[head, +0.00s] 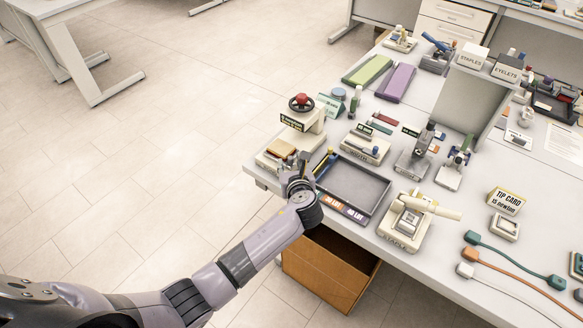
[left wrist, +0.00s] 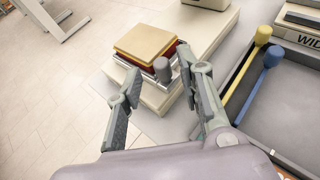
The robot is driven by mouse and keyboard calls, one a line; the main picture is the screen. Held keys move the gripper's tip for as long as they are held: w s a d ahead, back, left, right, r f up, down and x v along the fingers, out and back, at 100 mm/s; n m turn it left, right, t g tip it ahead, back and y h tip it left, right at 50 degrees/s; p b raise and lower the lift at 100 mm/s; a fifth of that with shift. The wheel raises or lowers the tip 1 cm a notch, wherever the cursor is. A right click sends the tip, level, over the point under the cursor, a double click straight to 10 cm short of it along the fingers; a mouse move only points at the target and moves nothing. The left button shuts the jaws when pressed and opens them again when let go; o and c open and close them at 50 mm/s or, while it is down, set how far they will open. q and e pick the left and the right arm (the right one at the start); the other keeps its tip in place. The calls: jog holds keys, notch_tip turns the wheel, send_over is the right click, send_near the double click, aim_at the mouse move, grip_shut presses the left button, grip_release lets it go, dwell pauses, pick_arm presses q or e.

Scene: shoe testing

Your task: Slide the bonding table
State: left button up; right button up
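The bonding machine (head: 305,118) stands at the left corner of the bench, cream with a red knob on a dark wheel. A small grey upright knob (left wrist: 162,70) sits at the table's near edge. My left gripper (left wrist: 160,76) is open, its fingers spread on either side of the knob with visible gaps, so it seems not to touch. In the head view the left gripper (head: 298,168) partly hides the knob. My right gripper is not in view.
A dark tray (head: 355,188) with yellow and blue sticks at its left end lies right of the left gripper. A cream stapling device (head: 405,225) stands farther right. A cardboard box (head: 325,270) is below the bench edge.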

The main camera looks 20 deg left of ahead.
pick_arm(q)
jog(key=v, duration=1.2)
